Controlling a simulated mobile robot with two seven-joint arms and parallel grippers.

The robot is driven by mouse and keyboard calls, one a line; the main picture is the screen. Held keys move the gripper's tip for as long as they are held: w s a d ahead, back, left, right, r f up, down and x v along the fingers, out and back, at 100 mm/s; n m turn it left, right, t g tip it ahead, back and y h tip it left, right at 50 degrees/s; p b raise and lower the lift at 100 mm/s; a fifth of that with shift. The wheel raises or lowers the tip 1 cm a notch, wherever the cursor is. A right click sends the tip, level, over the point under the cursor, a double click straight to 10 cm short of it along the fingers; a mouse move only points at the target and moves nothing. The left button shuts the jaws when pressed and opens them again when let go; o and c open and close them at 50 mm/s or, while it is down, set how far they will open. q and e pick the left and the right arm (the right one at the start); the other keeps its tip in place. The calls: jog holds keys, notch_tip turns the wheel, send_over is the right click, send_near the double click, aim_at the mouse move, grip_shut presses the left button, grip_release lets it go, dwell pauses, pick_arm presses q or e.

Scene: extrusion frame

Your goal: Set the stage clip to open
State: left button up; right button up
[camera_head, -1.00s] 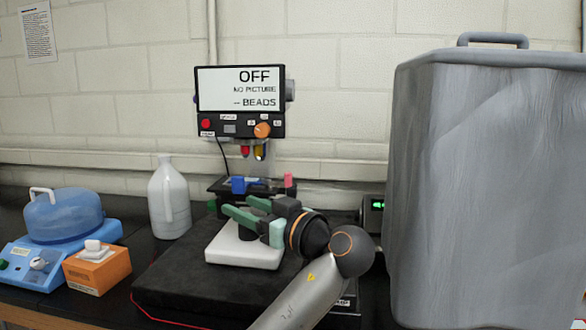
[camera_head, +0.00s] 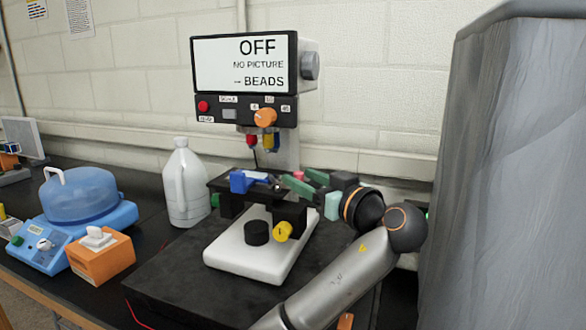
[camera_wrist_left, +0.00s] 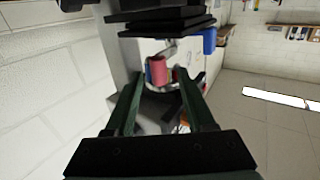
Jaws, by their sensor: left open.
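The microscope has a screen reading OFF (camera_head: 245,63), a dark stage (camera_head: 222,186) and a white base (camera_head: 238,255). A blue block (camera_head: 240,181) sits on the stage's left side, with a pale piece beside it. A small pink-red piece (camera_head: 298,175) shows near the right end. I cannot tell the clip's setting. My left gripper (camera_head: 294,177) is open and empty at the stage's right side, about stage height, green fingers pointing left. In the left wrist view a red cylinder (camera_wrist_left: 158,68) shows beyond the open fingers (camera_wrist_left: 160,82). My right gripper is not in view.
A white jug (camera_head: 187,190) stands left of the microscope. Further left are an orange box (camera_head: 100,260) and a blue device (camera_head: 50,247) with a domed container. A large grey covered object (camera_head: 500,170) closes off the right.

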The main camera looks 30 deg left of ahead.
pick_arm(q)
jog(key=x, duration=0.5)
jog(key=shift+a+p, duration=0.1)
jog(key=shift+p, duration=0.3)
grip_shut()
